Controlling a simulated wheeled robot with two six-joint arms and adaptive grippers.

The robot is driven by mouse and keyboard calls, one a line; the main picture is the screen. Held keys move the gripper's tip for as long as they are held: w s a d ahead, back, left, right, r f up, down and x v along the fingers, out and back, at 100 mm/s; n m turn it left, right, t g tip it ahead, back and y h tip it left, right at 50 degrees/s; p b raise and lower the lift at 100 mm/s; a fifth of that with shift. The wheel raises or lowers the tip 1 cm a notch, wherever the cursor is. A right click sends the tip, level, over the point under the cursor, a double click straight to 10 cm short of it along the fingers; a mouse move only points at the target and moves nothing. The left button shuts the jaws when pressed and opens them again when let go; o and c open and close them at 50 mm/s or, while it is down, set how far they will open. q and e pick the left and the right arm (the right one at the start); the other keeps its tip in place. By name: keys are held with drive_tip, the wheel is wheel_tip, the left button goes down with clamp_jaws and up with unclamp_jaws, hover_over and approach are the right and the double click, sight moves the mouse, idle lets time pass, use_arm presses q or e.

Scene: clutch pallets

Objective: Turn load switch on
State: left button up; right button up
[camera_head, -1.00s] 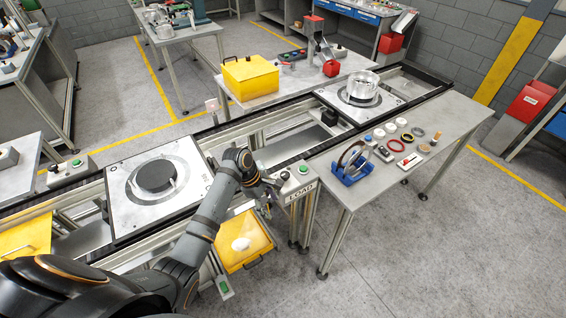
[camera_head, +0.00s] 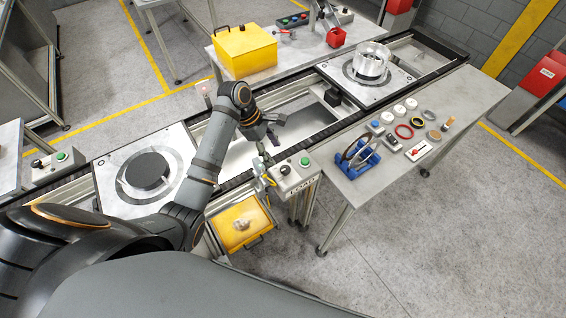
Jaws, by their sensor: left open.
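The load control box (camera_head: 292,174) stands at the conveyor's near edge, right of centre. It has a green button (camera_head: 305,161) and a dark switch knob (camera_head: 284,169); the knob is too small to tell its setting. Its front label shows only at a steep angle. My left gripper (camera_head: 274,127) is above and behind the box, apart from it, over the conveyor gap. It is open and nothing shows in it. My right gripper is out of view.
Pallets with a dark disc (camera_head: 147,171) and a clear round part (camera_head: 371,61) sit on the conveyor. A side table (camera_head: 433,172) holds a blue rack (camera_head: 357,159) and small parts. A yellow bin (camera_head: 240,224) is below the box. Another control box (camera_head: 55,168) is at left.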

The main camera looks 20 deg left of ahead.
sight(285, 169)
use_arm(q)
drive_tip(key=x, duration=0.3)
drive_tip(key=p+x, duration=0.1)
drive_tip(key=x, duration=0.2)
drive_tip(key=p+x, duration=0.1)
drive_tip(key=x, duration=0.2)
drive_tip(key=shift+w+f, duration=0.2)
drive_tip(key=shift+w, duration=0.05)
drive_tip(key=shift+f, duration=0.25)
drive_tip(key=c, duration=1.1)
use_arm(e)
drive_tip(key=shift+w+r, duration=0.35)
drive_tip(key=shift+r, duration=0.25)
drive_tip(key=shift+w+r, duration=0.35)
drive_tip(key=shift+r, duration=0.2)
